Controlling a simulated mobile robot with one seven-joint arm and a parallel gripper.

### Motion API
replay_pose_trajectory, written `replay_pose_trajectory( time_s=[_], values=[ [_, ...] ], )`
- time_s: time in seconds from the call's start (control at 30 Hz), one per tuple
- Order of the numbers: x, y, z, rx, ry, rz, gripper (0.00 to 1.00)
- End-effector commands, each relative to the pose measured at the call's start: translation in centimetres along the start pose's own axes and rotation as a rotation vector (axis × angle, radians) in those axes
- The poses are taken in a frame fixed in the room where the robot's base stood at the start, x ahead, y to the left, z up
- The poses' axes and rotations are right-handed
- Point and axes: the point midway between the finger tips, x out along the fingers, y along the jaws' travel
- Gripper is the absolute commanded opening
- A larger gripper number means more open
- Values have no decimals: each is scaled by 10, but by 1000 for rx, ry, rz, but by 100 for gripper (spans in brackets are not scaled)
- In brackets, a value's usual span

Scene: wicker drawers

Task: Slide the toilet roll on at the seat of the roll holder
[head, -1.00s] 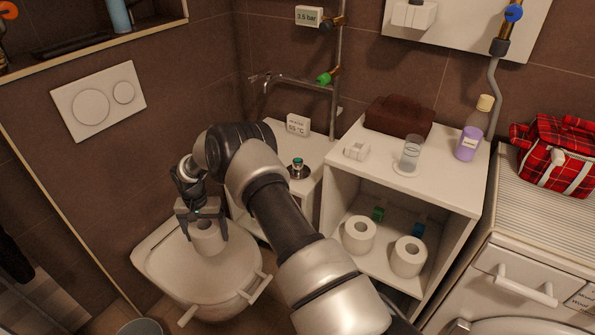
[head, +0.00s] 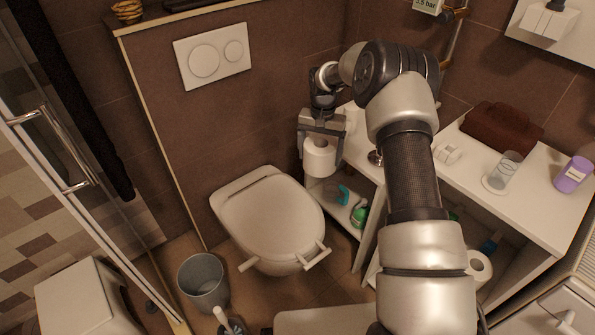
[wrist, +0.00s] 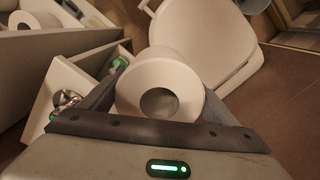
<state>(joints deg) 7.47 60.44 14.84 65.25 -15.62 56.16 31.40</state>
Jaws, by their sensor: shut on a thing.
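A white toilet roll (head: 319,165) is held between the two fingers of my gripper (head: 321,150). It hangs to the right of the toilet's tank end, in front of the low white cabinet. In the wrist view the same roll (wrist: 135,78) lies between the fingers of my gripper (wrist: 160,100), its open core facing the camera. I cannot make out the roll holder in either view; my arm and gripper cover part of the wall and cabinet there.
The closed toilet (head: 270,215) with side handles stands left of the roll. A grey bin (head: 203,283) and a white stool (head: 85,300) are on the floor. A green bottle (head: 359,215) stands on the low shelf. A spare roll (head: 479,266) sits in the right cabinet.

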Motion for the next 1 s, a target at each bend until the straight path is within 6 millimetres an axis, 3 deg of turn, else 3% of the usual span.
replay_pose_trajectory(
  time_s=[0.03, 0.2, 0.4, 0.6, 0.8, 1.0],
  values=[
    [-22, 13, -9, 15, 5, -2, 58],
    [-70, 54, -28, 47, 4, -6, 58],
    [-98, 112, -72, 202, 2, -4, 58],
    [-117, 162, -97, 327, 1, -2, 58],
    [-124, 184, -106, 383, 1, -2, 58],
    [-123, 187, -107, 389, 1, -1, 58]
  ],
)
